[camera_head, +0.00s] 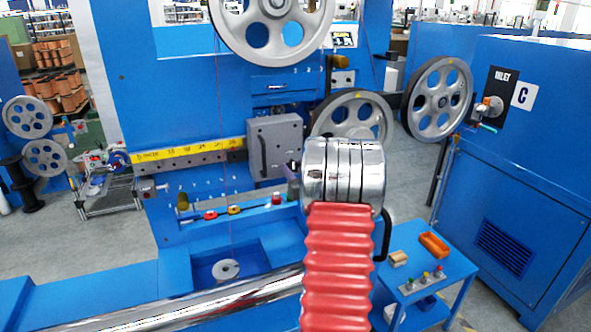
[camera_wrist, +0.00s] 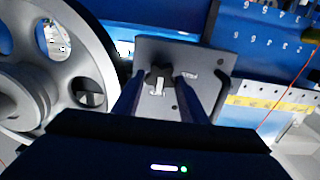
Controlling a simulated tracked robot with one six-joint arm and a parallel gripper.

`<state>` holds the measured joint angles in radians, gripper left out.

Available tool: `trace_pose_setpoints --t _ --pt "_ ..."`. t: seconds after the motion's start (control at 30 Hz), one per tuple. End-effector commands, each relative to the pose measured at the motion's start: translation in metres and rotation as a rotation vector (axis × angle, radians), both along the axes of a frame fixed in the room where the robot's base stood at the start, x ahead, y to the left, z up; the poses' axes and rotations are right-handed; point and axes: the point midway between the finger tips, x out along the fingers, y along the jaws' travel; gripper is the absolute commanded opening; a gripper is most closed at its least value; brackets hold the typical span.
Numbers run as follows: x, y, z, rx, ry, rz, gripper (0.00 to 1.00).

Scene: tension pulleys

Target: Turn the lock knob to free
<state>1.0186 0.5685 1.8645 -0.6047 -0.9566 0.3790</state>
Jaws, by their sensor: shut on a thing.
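The lock knob (camera_wrist: 157,74) is a small dark lobed knob on a grey plate (camera_wrist: 212,64), seen in the wrist view. My gripper (camera_wrist: 161,80) has its two dark fingers around the knob, one on each side, shut on it. Small white marks show on the plate close to the knob. In the head view the grey plate (camera_head: 273,148) is on the blue machine, right of the yellow scale. There my own arm hides the knob and most of the gripper. I cannot tell which position the knob points to.
A large grey pulley (camera_wrist: 85,60) stands close left of the fingers in the wrist view. The head view shows more pulleys (camera_head: 437,99) and a thin red wire (camera_head: 222,130). A yellow scale (camera_head: 190,153) lies left of the plate. A small blue table (camera_head: 440,270) stands at right.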

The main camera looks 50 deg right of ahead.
Motion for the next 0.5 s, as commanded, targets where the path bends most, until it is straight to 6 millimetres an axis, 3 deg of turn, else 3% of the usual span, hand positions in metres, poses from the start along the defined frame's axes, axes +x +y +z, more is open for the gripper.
trace_pose_setpoints --t 0.2,0.5 --pt "-0.0005 -0.0038 0.0 0.0 0.0 -0.002 0.16" --pt "-0.0009 -0.001 0.0001 -0.024 0.014 -0.003 0.16"
